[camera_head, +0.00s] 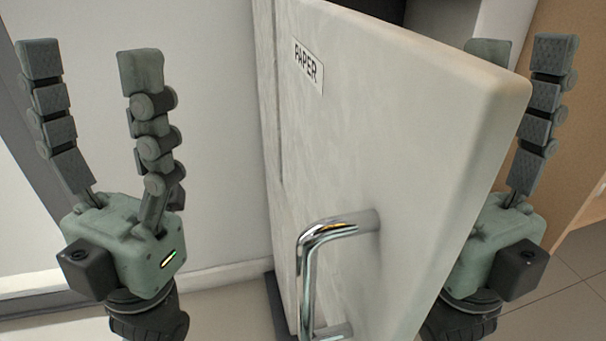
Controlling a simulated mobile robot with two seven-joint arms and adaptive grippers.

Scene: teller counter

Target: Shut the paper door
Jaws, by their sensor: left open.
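The paper door (400,130) is a thick pale panel with a "PAPER" label (308,68) near its top. It stands ajar, its near edge swung out toward me. A chrome bar handle (312,270) is on its left-hand face, low down. My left gripper (90,62) is upright, open and empty, left of the door and apart from the handle. My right gripper (522,52) is upright on the other side of the door, near its free edge. The door hides part of that gripper, but its fingertips show apart. I cannot tell whether it touches the door.
A white wall (200,130) with a pale baseboard is behind my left gripper. A dark gap shows behind the door's top. A tan wood panel (580,110) stands at the right, above a tiled floor (570,290).

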